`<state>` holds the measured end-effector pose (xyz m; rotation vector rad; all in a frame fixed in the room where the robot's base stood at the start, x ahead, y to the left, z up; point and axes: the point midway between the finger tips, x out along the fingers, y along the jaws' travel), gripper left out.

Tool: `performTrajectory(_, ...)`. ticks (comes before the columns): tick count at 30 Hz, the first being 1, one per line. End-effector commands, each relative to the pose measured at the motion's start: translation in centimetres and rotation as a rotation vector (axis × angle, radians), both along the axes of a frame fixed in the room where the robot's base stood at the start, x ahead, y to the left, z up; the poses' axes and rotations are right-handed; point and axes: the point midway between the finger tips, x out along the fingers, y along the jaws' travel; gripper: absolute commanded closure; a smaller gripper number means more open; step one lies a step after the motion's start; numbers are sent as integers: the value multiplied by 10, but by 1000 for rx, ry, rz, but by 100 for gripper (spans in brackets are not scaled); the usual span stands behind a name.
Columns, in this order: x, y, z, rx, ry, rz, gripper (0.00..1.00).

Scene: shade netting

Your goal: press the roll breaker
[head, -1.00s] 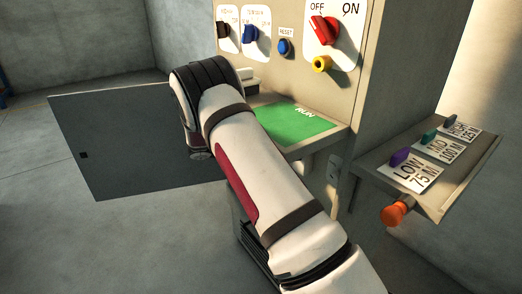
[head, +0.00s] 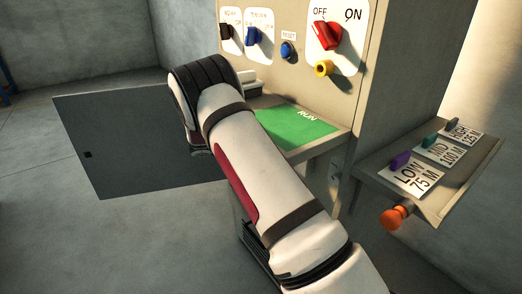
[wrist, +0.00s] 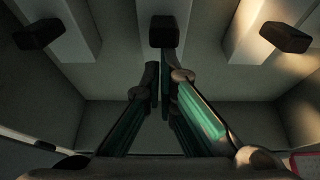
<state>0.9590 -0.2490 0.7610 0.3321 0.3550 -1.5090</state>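In the wrist view there are three black breaker toggles on pale strips: a left one (wrist: 39,36), a middle one (wrist: 164,32) and a right one (wrist: 287,37). No labels show, so I cannot tell which is the roll breaker. My gripper (wrist: 160,78) has its fingers drawn together, with nothing seen between them. Its tips point at the middle toggle and appear just below it in the picture; I cannot tell if they touch. In the head view my own arm hides the gripper and the toggles.
A grey door panel (head: 130,145) stands open at left. The cabinet front carries a red OFF/ON knob (head: 326,36), a yellow knob (head: 323,69) and a blue reset button (head: 287,50). A green RUN plate (head: 295,128) lies below. A side shelf (head: 440,200) with colored levers juts out right.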

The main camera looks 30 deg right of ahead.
Motion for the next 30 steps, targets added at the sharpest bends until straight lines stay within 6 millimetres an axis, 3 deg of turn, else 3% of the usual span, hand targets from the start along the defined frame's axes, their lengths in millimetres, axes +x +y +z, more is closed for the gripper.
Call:
performTrajectory(1,2,-4,12,-19,-10,-3,100)
performTrajectory(8,3,-4,10,-22,-12,-3,100)
performTrajectory(17,0,14,-39,-6,-2,-1,100)
performTrajectory(21,-1,41,-12,-3,-5,-1,100)
performTrajectory(30,-3,81,16,-1,-1,-3,100)
